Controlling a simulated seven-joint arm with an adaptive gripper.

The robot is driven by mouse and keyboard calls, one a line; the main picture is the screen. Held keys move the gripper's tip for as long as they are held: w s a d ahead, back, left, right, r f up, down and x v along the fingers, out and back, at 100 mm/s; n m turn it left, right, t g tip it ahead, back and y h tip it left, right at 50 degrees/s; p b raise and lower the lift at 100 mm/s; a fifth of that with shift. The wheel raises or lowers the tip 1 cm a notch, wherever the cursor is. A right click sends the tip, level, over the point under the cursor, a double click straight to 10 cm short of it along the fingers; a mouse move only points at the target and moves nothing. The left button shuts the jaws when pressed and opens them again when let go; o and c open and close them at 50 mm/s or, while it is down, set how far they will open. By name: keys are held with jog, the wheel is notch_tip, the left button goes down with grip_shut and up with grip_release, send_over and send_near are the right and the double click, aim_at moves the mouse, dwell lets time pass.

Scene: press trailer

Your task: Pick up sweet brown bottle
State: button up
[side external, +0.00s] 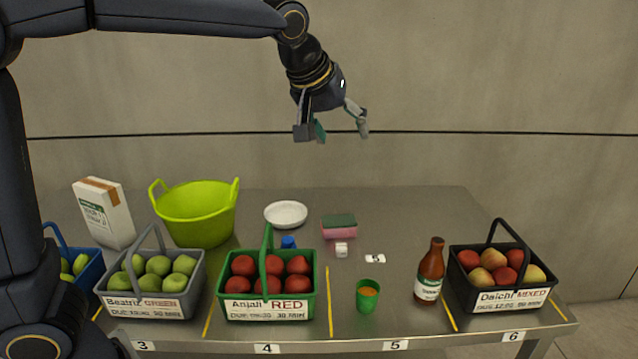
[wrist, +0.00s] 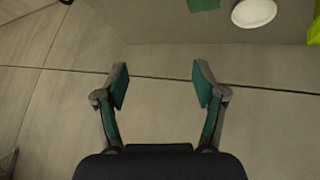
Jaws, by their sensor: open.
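The brown bottle (side external: 430,272) stands upright on the metal table, with a white and green label, between the green cup and the right-hand black basket. My gripper (side external: 336,130) is high above the back of the table, up and to the left of the bottle, and far from it. In the wrist view my gripper (wrist: 160,85) is open with nothing between its fingers. The bottle does not show in the wrist view.
A black basket of mixed fruit (side external: 506,297) stands close right of the bottle; a green cup (side external: 367,296) stands left. Green (side external: 270,311) and grey (side external: 155,302) fruit baskets, a lime tub (side external: 195,215), white bowl (side external: 286,214), sponge (side external: 338,226) and carton (side external: 104,215) occupy the left and back.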

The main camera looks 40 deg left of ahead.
jog(key=w+d+f+m, duration=0.2)
jog(key=w+d+f, duration=0.4)
jog(key=d, duration=0.4)
jog(key=m+g, duration=0.1)
jog(key=m, duration=0.1)
send_near(437, 248)
jog(key=x, duration=0.8)
jog(key=shift+f, duration=0.15)
jog(key=shift+w+a+x, duration=0.15)
jog(key=shift+x, duration=1.3)
jog(key=shift+w+a+x, duration=0.1)
jog(key=shift+x, duration=1.4)
grip_shut()
